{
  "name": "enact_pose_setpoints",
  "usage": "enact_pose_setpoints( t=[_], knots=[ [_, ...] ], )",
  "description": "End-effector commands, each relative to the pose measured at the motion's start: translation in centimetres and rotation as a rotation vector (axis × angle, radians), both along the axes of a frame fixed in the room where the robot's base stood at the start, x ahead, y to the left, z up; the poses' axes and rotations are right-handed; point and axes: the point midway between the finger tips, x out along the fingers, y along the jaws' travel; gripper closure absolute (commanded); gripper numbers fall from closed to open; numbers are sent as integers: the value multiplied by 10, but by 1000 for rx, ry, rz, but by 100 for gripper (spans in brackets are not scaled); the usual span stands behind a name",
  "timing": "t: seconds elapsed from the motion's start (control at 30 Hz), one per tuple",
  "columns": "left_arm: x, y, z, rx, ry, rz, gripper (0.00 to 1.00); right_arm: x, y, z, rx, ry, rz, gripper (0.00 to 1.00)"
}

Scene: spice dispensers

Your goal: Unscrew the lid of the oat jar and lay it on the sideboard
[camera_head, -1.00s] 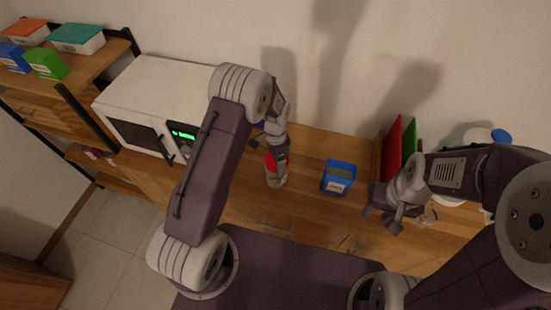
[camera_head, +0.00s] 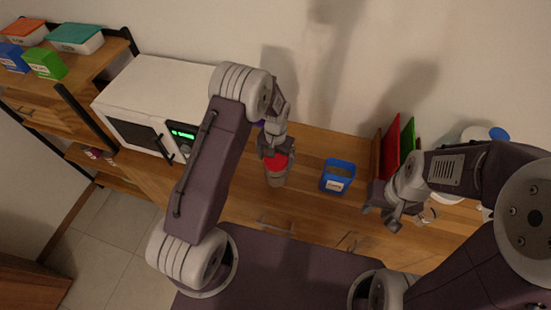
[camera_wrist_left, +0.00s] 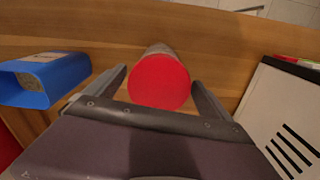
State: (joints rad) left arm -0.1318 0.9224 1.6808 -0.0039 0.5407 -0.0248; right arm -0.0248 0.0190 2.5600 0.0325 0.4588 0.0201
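The oat jar (camera_head: 276,182) stands upright on the wooden sideboard (camera_head: 310,200), with its red lid (camera_head: 276,163) on top. In the left wrist view the red lid (camera_wrist_left: 160,82) faces the camera and hides most of the jar (camera_wrist_left: 158,48). My left gripper (camera_head: 277,155) is above the jar, with one finger on each side of the lid. In the left wrist view a narrow gap shows between the lid and my left gripper's fingers (camera_wrist_left: 160,84). My right gripper (camera_head: 379,216) is empty over the sideboard's right part, fingers apart.
A blue open container (camera_head: 338,177) stands right of the jar. A white microwave (camera_head: 150,100) is at the left. Red and green upright items (camera_head: 392,140) stand further right. Bare sideboard lies in front of the blue container.

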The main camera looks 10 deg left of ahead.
Motion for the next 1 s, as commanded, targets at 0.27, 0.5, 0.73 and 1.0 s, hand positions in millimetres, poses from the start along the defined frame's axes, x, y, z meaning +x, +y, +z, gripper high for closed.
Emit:
enact_pose_setpoints(
  t=[0.27,0.5,0.73,1.0],
  knots=[
    [0,0,0,0,0,-65,7,0,0,1,0,0,0,64],
    [2,3,0,0,0,-596,7,0,0,4,0,0,0,64],
    [2,4,0,0,1,-806,7,0,0,4,0,0,0,64],
    [4,4,0,0,1,-1222,7,0,0,6,0,0,0,64]
  ],
)
